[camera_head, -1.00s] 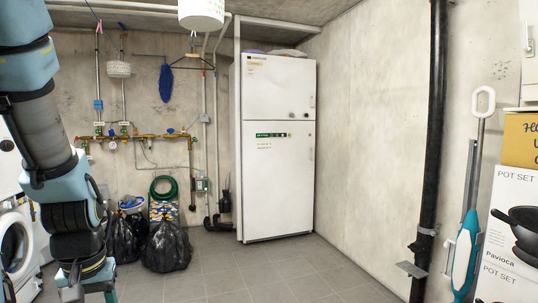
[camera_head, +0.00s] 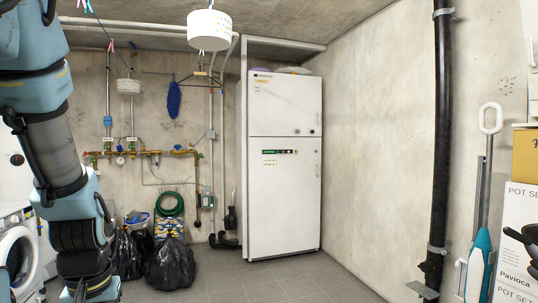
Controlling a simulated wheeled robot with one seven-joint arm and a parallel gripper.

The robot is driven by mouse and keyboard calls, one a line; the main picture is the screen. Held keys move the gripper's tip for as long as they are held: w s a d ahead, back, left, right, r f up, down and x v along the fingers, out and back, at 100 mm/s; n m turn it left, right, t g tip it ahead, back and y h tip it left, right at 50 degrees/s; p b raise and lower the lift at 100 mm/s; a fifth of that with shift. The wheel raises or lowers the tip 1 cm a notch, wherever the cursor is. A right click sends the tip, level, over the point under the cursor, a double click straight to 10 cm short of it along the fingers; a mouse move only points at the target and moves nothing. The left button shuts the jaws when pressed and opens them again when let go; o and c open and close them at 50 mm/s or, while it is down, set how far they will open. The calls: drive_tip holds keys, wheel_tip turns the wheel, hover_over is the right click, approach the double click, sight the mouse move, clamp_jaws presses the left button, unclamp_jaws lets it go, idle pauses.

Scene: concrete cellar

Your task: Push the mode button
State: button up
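I cannot make out a button marked as the mode button. A tall white fridge-like cabinet (camera_head: 284,205) stands against the back wall, with a narrow green and dark strip (camera_head: 278,152) and small round dark spots near the right edges of its doors. A white front-loading washing machine (camera_head: 22,250) is at the left edge, partly hidden by my arm. A small grey-green box (camera_head: 207,198) is on the back wall left of the cabinet. My gripper (camera_head: 92,290) is at the bottom left, far from the cabinet; its fingertips are cut off or unclear.
Black garbage bags (camera_head: 170,264) and a coiled green hose (camera_head: 169,204) are by the back wall. A black pipe (camera_head: 441,130) runs down the right wall. A teal-and-white upright cleaner (camera_head: 479,262) and a pot box (camera_head: 517,240) stand at right. The middle floor (camera_head: 270,280) is clear.

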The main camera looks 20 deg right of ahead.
clamp_jaws()
idle(1.5)
